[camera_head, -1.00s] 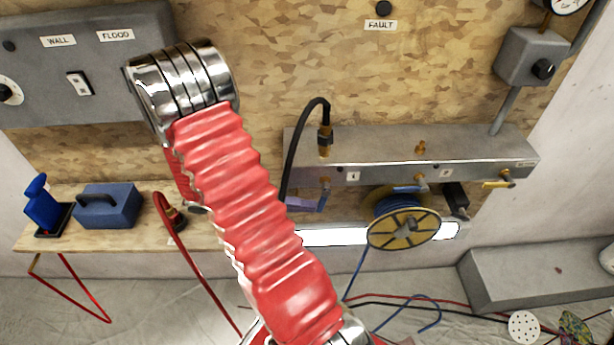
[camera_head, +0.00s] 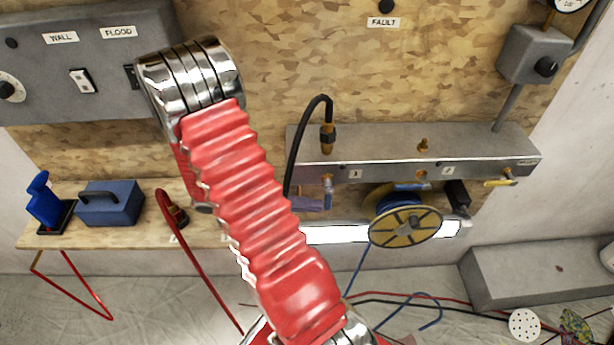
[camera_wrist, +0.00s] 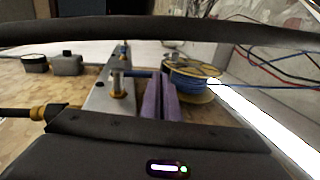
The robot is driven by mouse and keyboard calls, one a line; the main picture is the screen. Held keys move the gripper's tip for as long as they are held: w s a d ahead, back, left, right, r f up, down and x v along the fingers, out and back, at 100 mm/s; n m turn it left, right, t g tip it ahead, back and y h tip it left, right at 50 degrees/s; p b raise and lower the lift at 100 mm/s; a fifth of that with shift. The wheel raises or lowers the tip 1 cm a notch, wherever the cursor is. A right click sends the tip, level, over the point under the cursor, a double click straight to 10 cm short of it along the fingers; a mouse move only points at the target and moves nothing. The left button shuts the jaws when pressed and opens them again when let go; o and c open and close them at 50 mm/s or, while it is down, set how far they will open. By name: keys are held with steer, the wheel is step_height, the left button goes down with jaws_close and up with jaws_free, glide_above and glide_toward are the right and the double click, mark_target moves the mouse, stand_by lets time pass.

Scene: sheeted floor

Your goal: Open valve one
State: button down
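The grey manifold (camera_head: 430,150) is on the wall with a plate marked 1. Below that plate is valve one, whose blue lever (camera_head: 328,196) hangs downward in the head view. In the wrist view the blue lever (camera_wrist: 140,74) runs from its brass fitting to the purple fingers. My gripper (camera_head: 308,203) is just left of the lever, close to it. Its two purple fingers (camera_wrist: 161,98) lie side by side with almost no gap. I cannot tell whether they touch the lever. My red-sleeved arm hides part of the wall and shelf.
A black hose (camera_head: 293,150) loops left of valve one. Valve two's blue lever (camera_head: 411,187) lies sideways above a hose reel (camera_head: 405,228). A yellow lever (camera_head: 500,182) is farther right. A wooden shelf (camera_head: 110,232) runs left, with a blue box (camera_head: 108,204).

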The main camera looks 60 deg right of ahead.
steer(key=v, duration=0.7)
steer(key=shift+w+a, duration=0.15)
steer(key=shift+w, duration=0.1)
steer(key=shift+f, duration=0.1)
stand_by(0.4)
